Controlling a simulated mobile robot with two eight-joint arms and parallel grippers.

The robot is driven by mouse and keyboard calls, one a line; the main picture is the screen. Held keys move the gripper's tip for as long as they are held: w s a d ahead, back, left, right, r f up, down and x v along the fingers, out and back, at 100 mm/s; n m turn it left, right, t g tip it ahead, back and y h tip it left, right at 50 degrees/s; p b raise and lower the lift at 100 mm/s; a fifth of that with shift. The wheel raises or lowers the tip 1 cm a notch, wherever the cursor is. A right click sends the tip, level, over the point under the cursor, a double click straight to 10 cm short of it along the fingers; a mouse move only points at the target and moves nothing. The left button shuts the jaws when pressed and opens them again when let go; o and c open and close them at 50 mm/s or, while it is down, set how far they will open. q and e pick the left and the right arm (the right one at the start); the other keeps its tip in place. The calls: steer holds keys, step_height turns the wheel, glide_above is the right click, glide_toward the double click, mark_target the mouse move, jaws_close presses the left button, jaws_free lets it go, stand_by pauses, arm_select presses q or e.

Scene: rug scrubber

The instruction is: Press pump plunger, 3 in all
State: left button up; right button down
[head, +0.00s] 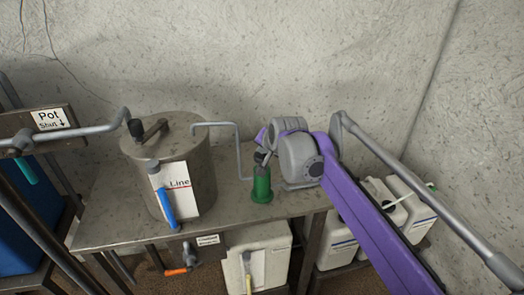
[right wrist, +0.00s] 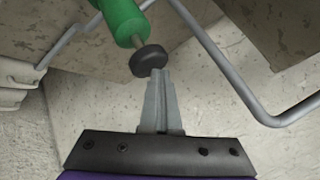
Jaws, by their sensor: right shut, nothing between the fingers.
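The pump is a green cylinder (head: 262,186) standing upright on the grey bench, right of the metal pot. Its plunger has a dark round knob (right wrist: 148,60) on a thin metal rod. In the right wrist view a short length of rod shows between the knob and the green body (right wrist: 122,18). My right gripper (right wrist: 158,72) is shut and empty, its fingertips at the edge of the knob. I cannot tell whether they touch it. In the head view my right gripper (head: 263,150) is at the pump's top and partly hides the knob. My left gripper is not in view.
The metal pot (head: 183,150) bears a "Line" label and a blue handle (head: 165,205). A bent grey pipe (head: 237,150) runs from the pot close to the pump. White containers (head: 262,262) stand below the bench (head: 120,215). A rough wall is behind.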

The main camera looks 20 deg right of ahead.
mark_target(263, 157)
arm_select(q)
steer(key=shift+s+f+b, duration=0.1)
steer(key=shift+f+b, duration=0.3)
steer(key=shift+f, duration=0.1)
arm_select(e)
steer(key=shift+f, duration=0.9)
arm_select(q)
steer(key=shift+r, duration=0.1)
arm_select(e)
steer(key=shift+r, duration=0.15)
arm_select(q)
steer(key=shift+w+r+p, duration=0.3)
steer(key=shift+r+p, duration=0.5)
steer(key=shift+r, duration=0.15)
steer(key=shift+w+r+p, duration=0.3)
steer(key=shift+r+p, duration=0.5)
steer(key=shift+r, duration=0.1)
arm_select(e)
steer(key=shift+r, duration=2.15)
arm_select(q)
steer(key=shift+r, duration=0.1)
arm_select(e)
steer(key=shift+r, duration=0.1)
